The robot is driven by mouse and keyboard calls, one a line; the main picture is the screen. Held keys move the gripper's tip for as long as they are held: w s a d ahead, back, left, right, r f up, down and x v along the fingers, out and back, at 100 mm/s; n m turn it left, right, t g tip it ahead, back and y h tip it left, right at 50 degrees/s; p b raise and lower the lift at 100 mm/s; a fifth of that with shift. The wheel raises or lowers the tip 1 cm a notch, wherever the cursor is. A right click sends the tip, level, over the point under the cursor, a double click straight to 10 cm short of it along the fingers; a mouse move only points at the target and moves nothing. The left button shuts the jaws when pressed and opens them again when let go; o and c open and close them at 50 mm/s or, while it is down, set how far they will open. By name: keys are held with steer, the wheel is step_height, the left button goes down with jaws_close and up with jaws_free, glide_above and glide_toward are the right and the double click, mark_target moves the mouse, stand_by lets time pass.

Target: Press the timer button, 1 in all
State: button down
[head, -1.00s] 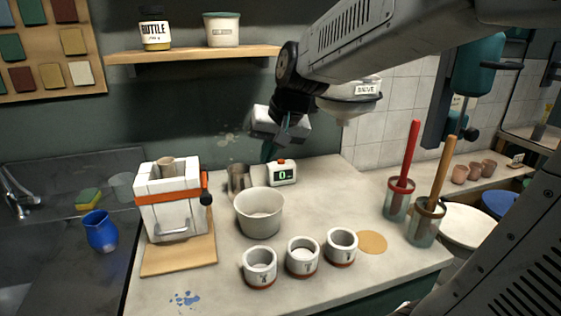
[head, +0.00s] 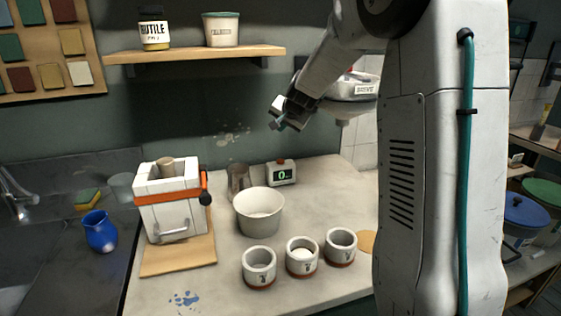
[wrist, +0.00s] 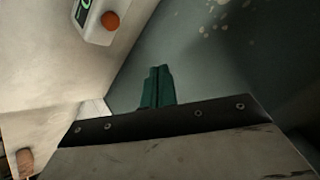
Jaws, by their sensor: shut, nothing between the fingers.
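The timer (head: 281,173) is a small white box with a green-lit display reading 0 and an orange-red button (head: 281,161) on top. It stands at the back of the counter near the wall. In the wrist view the timer (wrist: 98,28) is at the upper left, with its round orange button (wrist: 110,20) in plain sight. My gripper (head: 276,124) is above the timer, apart from the button, pointing down and left. In the wrist view its teal fingers (wrist: 158,88) are together with nothing between them.
A metal cup (head: 238,178) and a white bowl (head: 260,212) stand left of and in front of the timer. Several small pots (head: 302,257) line the front. A strapped white mould (head: 172,205) stands left on a board. A shelf (head: 195,53) and a sieve (head: 350,90) are above.

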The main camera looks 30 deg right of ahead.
mark_target(282, 161)
steer(key=shift+f, duration=4.4)
steer(key=shift+f, duration=0.4)
steer(key=shift+f, duration=0.45)
steer(key=shift+r, duration=0.85)
steer(key=shift+r, duration=2.55)
steer(key=shift+a, duration=0.1)
